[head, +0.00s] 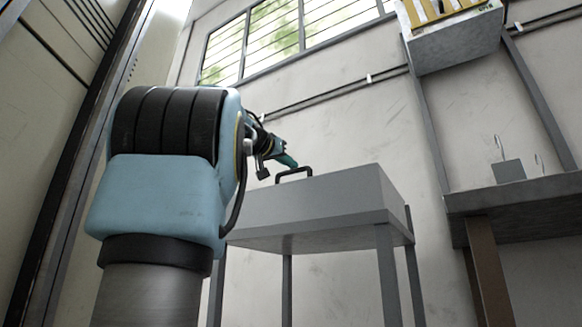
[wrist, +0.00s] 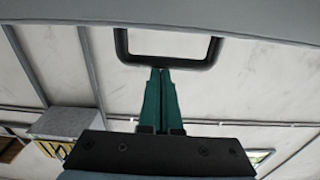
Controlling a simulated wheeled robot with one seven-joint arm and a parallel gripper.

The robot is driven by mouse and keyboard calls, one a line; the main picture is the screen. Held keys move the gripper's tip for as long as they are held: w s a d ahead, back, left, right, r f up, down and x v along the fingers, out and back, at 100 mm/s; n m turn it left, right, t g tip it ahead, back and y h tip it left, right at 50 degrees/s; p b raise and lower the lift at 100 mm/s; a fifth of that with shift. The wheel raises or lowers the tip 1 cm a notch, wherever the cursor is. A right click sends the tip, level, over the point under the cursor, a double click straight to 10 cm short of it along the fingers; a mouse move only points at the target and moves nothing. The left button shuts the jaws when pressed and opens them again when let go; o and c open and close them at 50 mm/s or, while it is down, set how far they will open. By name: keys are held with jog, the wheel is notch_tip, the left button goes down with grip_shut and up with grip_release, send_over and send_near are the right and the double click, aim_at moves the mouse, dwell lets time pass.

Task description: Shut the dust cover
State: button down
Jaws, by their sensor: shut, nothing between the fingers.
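The dust cover (head: 325,205) looks like a plain grey box-like lid on a grey stand, with a black bar handle (head: 294,172) on it. Whether it is fully down I cannot tell from this low angle. My gripper (head: 291,163) is at the handle in the head view. In the wrist view the green fingers (wrist: 161,71) are together and empty, their tips at the middle of the handle's bar (wrist: 190,64). They seem to touch or nearly touch it, but are not around it. The grey surface of the cover (wrist: 230,14) fills the top of that view.
A grey shelf (head: 520,197) with a small grey block (head: 508,171) and thin hooks stands at the right. A box with yellow parts (head: 455,40) is mounted above it. A barred window (head: 285,40) and a rail are on the back wall.

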jog(key=f, duration=0.1)
jog(key=w+f, duration=0.1)
jog(key=f, duration=0.1)
jog(key=shift+f, duration=0.1)
jog(key=shift+s, duration=0.15)
jog(key=s, duration=0.1)
jog(key=p, duration=0.3)
send_near(289, 174)
jog(key=s, duration=0.3)
jog(key=s+r, duration=0.1)
jog(key=shift+s+a, duration=0.2)
jog(key=shift+a, duration=0.1)
